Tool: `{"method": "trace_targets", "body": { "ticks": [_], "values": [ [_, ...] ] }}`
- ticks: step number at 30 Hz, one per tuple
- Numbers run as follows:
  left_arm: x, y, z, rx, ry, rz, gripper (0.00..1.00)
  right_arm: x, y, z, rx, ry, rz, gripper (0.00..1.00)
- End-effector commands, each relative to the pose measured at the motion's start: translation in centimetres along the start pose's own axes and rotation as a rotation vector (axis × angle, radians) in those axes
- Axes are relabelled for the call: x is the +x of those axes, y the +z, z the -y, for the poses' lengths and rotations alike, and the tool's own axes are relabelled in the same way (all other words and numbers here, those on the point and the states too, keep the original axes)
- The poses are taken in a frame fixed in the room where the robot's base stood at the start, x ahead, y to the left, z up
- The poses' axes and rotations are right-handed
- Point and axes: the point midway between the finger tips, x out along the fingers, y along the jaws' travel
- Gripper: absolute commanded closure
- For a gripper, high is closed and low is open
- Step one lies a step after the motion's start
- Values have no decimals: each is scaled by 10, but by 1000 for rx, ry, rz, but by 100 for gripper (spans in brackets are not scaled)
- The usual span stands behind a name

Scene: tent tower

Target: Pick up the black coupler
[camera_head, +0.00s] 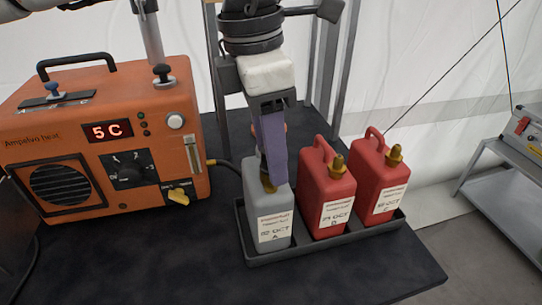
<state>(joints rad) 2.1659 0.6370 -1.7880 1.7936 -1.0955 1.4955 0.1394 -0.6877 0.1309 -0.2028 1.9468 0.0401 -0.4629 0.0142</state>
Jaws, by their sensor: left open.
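I cannot pick out the black coupler for certain. A small dark piece (262,164) shows beside my finger, just above the brass cap (268,185) of the grey canister (268,212); the gripper hides most of that spot. My left gripper (270,172) reaches down from above, with its purple-grey fingers at the top of the grey canister. It is open; its fingers overlap in this view, so I cannot tell whether anything is between them. My right gripper is not in view.
Two red canisters (326,190) (379,176) stand right of the grey one in a black tray (340,241). The dark table's front (200,265) is clear.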

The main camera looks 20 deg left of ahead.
Motion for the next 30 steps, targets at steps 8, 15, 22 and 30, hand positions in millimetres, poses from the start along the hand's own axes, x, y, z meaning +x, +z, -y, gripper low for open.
{"method": "trace_targets", "body": {
  "ticks": [8, 15, 22, 30],
  "values": [
    [8, 0, 0, 0, 0, 1, 52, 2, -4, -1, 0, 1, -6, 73],
    [7, 0, 0, 0, 0, 1, 84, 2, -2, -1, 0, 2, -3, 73],
    [7, 0, 0, 0, 0, 2, 96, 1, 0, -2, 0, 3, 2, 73],
    [-16, 4, 0, -1, 1, 5, 96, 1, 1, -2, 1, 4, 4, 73]
  ]
}}
